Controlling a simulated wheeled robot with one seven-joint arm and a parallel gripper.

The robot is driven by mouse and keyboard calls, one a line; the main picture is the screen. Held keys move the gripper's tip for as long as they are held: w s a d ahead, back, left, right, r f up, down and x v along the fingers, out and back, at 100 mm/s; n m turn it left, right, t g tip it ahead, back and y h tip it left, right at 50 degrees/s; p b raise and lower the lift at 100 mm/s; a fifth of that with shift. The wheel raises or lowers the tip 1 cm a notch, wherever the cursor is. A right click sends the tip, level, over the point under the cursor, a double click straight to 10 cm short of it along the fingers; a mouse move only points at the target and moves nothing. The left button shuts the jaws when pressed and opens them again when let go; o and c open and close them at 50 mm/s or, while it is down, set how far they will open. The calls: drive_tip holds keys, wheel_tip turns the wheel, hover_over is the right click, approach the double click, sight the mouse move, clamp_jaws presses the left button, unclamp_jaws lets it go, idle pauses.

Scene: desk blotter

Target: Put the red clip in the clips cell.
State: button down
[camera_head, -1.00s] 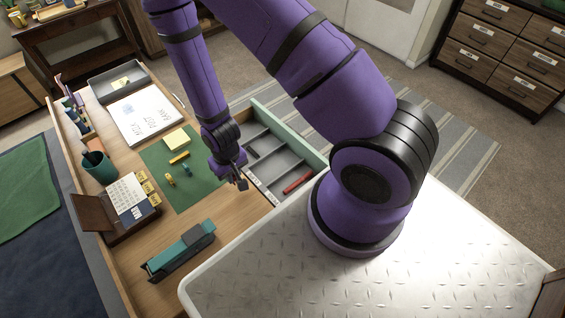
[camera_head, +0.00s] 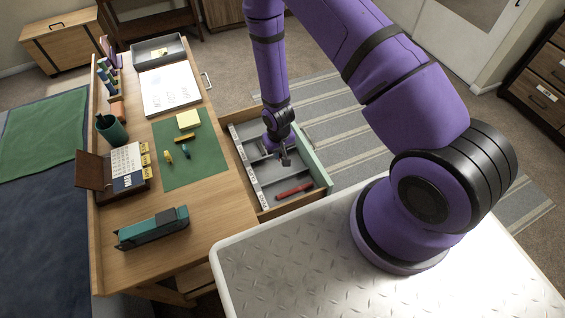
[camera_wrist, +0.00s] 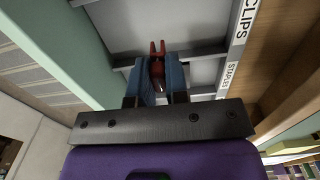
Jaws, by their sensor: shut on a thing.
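The red clip (camera_wrist: 157,68) is between the blue-tipped fingers of my gripper (camera_wrist: 160,80) in the wrist view, with its forked end pointing up the picture. My gripper is shut on it. In the head view my gripper (camera_head: 284,160) hangs over the open drawer's grey divided tray; the clip is too small to tell there. In the wrist view the clips cell (camera_wrist: 200,20) lies at the top, beside its CLIPS label. The clip's forked end overlaps the divider between it and the cell labelled STAPLES. I cannot tell the exact height above the tray.
A long red object (camera_head: 294,190) lies in the drawer's near cell. The drawer (camera_head: 318,172) has a pale green side wall. On the desk are a green mat (camera_head: 205,165), yellow sticky notes (camera_head: 188,120), a teal stapler (camera_head: 152,228) and a pen cup (camera_head: 112,130).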

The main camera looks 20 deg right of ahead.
sight(279, 168)
drive_tip(key=shift+f, duration=3.15)
drive_tip(key=shift+f, duration=0.15)
drive_tip(key=c, duration=1.1)
unclamp_jaws()
